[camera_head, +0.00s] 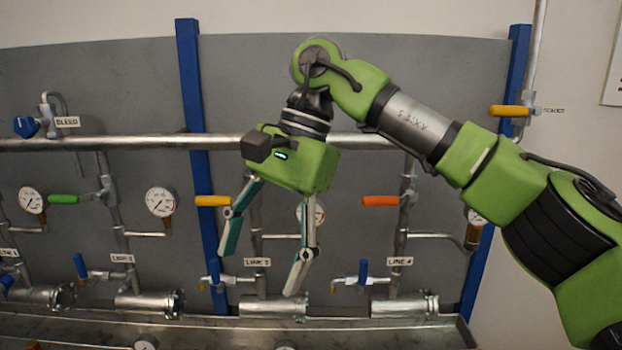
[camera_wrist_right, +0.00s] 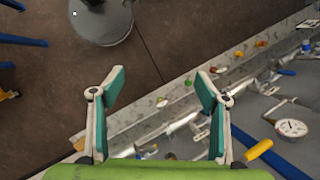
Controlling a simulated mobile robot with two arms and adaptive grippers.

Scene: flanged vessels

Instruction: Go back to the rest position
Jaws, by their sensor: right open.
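My right gripper (camera_head: 262,270) hangs in front of the grey panel in the head view, pointing down, near the line 3 pipework. Its fingers are spread and nothing is between them. In the right wrist view the same gripper (camera_wrist_right: 160,88) shows open and empty, with the metal trough and floor beyond its fingertips. My right arm comes in from the right side of the head view. My left gripper is not in either view.
The grey panel (camera_head: 360,80) carries gauges, valves with coloured handles and labelled lines. Flanged vessels (camera_head: 274,306) lie along the trough (camera_head: 420,335) below. Blue posts (camera_head: 194,100) stand at the panel. In the wrist view, a round grey object (camera_wrist_right: 101,22) stands on the brown floor.

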